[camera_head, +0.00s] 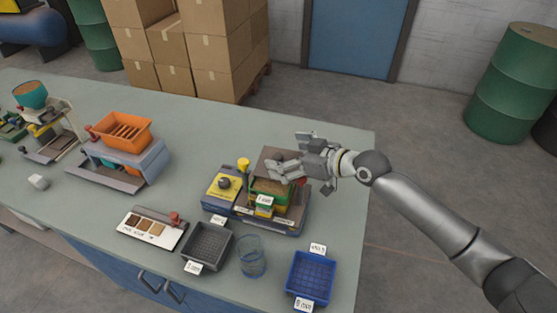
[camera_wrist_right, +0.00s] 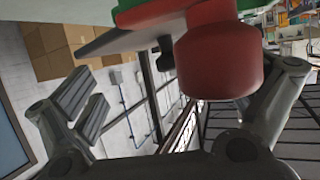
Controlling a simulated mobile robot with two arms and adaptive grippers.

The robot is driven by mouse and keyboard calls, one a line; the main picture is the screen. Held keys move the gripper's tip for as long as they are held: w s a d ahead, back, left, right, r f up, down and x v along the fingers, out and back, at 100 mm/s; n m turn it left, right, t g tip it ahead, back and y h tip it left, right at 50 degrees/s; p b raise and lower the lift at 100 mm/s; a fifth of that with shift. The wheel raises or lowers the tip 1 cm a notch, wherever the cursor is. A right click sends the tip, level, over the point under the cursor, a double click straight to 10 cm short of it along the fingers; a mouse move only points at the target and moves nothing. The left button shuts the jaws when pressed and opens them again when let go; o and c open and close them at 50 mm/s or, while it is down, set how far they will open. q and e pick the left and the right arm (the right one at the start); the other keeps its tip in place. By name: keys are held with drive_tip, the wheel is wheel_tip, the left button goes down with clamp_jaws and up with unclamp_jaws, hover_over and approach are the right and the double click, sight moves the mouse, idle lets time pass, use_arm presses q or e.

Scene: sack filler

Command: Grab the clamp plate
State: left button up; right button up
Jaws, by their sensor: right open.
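The sack filler station (camera_head: 290,226) stands at the right part of the bench. It has a green-edged brown top block (camera_head: 272,188), a yellow block with a dark knob (camera_head: 223,185), and a dark flat plate behind, partly hidden by my gripper. I cannot tell for certain which part is the clamp plate. My right gripper (camera_head: 286,154) is open over the station's back right. In the right wrist view a red knob (camera_wrist_right: 220,62) sits between the spread fingers, close to the camera, with a dark plate (camera_wrist_right: 125,38) beside it. Contact is not clear. My left gripper is out of view.
A grey crate (camera_head: 207,247), a clear beaker (camera_head: 251,257) and a blue crate (camera_head: 310,277) stand in front of the station. A sample card (camera_head: 152,228) and an orange-tray machine (camera_head: 124,150) are to the left. The back right bench top is bare.

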sight(269, 153)
drive_tip(key=shift+x, duration=1.1)
drive_tip(key=shift+c, duration=0.4)
